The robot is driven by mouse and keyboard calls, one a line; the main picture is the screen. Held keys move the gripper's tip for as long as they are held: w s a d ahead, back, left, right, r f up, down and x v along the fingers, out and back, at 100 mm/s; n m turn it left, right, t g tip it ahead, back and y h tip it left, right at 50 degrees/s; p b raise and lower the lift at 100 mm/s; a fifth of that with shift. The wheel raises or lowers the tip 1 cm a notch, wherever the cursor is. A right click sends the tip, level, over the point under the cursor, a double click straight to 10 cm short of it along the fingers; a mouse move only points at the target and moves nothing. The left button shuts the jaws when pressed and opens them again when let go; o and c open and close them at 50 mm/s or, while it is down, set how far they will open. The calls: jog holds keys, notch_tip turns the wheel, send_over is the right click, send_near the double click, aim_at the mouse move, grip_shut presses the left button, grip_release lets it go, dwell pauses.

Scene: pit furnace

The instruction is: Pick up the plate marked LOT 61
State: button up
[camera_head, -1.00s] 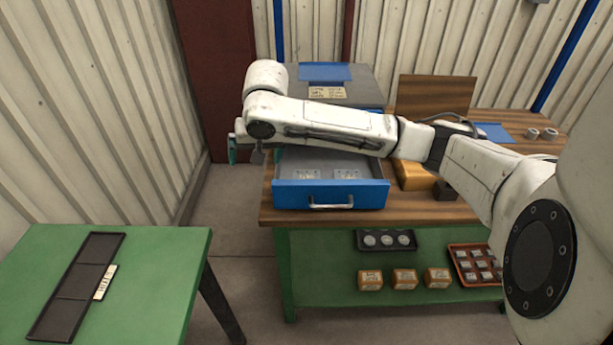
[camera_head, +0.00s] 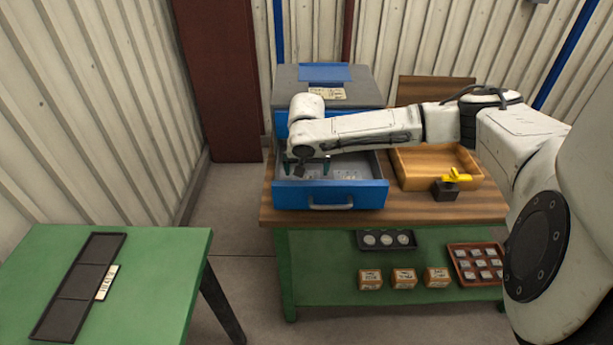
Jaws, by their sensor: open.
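A blue drawer (camera_head: 331,194) stands pulled out of the grey cabinet on the wooden bench. Small pale plates (camera_head: 347,174) lie inside it, partly hidden by my arm. Their markings are too small to read, so I cannot tell which is LOT 61. My gripper (camera_head: 307,170) is open above the left part of the drawer, with its green-tipped fingers pointing down. I cannot tell whether the fingers touch anything, and nothing shows held between them.
A wooden tray (camera_head: 440,170) and a dark block with a yellow top (camera_head: 447,190) stand right of the drawer. The lower shelf holds orange boxes (camera_head: 404,279) and a tray of small pieces (camera_head: 478,265). A green table (camera_head: 150,275) with a dark divided tray (camera_head: 80,285) stands at left.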

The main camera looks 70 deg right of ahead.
aim_at(307, 176)
jog(key=shift+x, duration=1.55)
jog(key=shift+r, duration=0.1)
jog(key=c, duration=1)
